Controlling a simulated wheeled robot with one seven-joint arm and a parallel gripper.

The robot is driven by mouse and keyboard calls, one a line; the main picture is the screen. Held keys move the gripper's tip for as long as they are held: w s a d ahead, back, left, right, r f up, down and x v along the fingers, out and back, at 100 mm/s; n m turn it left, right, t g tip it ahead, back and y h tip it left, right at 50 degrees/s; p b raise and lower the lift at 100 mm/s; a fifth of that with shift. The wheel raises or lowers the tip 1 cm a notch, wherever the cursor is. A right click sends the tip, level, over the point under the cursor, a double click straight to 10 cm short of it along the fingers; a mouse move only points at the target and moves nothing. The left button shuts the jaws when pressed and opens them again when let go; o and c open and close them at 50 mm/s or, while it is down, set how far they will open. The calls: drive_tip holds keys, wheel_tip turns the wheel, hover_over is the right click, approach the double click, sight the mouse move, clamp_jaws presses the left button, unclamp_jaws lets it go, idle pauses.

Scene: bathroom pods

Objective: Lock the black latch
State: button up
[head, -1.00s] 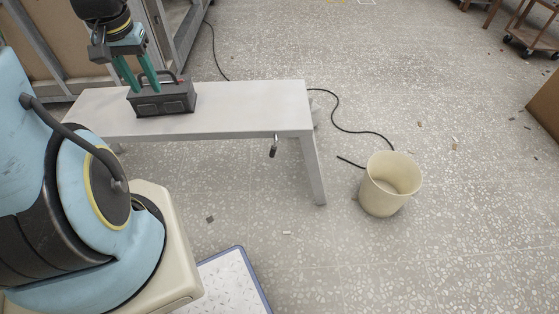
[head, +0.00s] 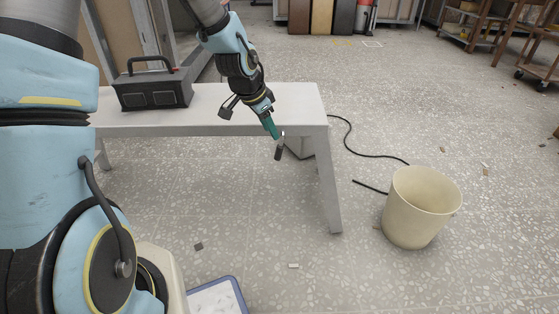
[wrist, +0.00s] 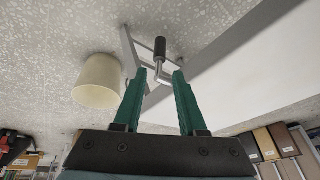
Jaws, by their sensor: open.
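The black latch (head: 279,151) is a small dark cylindrical handle on a metal stem at the front edge of the grey bench, near its right end. It hangs downward, slightly tilted. In the wrist view the latch (wrist: 160,48) and its bent stem lie just beyond and between the fingertips. My gripper (head: 274,132) is beside the latch at the bench edge. I cannot tell whether a finger touches the stem.
The grey bench (head: 215,112) carries a dark toolbox (head: 153,88) with a raised handle at its left end. A cream bin (head: 420,207) stands on the floor to the right, also in the wrist view (wrist: 98,82). A black cable (head: 370,154) runs behind it. Floor in front is mostly clear.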

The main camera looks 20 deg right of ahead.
sight(278, 146)
drive_tip(key=b+x, duration=0.3)
drive_tip(key=x, duration=0.7)
drive_tip(key=shift+w+d+f, duration=0.1)
drive_tip(key=shift+f, duration=0.2)
drive_tip(key=shift+c, duration=0.3)
clamp_jaws()
idle(0.8)
